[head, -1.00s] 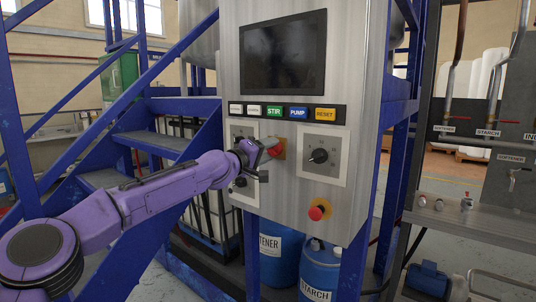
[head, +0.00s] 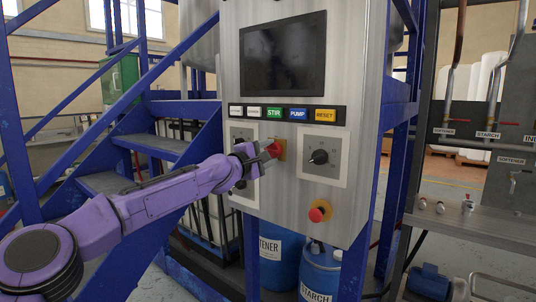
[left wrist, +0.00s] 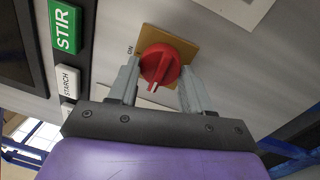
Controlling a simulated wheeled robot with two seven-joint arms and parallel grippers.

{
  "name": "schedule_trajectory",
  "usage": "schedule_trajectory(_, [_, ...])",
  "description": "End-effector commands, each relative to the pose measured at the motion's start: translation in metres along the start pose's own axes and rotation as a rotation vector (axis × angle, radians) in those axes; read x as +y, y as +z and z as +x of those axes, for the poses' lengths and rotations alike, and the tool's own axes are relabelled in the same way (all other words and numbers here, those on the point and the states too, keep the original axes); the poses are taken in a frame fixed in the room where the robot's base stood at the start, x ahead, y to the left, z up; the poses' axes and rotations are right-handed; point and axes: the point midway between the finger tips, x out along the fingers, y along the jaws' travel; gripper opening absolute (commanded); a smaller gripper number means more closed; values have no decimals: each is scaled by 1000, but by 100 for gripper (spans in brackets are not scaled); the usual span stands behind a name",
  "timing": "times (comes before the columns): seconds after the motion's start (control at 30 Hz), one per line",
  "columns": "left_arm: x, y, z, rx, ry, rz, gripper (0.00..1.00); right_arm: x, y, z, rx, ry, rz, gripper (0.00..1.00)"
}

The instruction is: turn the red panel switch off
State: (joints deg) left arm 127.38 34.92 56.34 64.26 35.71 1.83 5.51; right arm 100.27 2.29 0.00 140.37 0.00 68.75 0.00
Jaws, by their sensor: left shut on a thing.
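The red panel switch (head: 274,149) is a red rotary knob on a yellow square plate, below the row of labelled buttons. In the left wrist view the red knob (left wrist: 160,64) shows between my two grey fingers, with "ON" printed left of its plate. A pale mark on the knob's ridge points to the bottom of that view, not towards "ON". My left gripper (head: 268,153) is shut on the knob, and its fingers (left wrist: 160,80) lie on either side. The exact contact at the fingertips is partly hidden. My right gripper is not in view.
The steel control panel (head: 300,200) carries a dark screen (head: 283,53), a black selector knob (head: 319,157) to the right and a red emergency button (head: 319,211) below. Blue stairs (head: 150,145) stand left. Blue drums (head: 320,270) stand under the panel.

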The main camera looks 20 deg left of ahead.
Motion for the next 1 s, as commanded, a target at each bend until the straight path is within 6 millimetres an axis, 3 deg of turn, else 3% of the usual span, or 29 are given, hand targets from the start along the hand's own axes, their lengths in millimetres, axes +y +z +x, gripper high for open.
schedule_trajectory(0.5, [-1,0,0,1,-1,-18,18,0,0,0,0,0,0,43])
schedule_trajectory(0.53, [-1,0,0,1,-1,-18,59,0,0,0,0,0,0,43])
schedule_trajectory(0.6, [-1,0,0,1,-1,-18,75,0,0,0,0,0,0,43])
schedule_trajectory(0.87, [0,0,-1,2,0,-16,75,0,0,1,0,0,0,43])
schedule_trajectory(1.0, [-2,-2,-15,2,3,-16,75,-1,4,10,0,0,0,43])
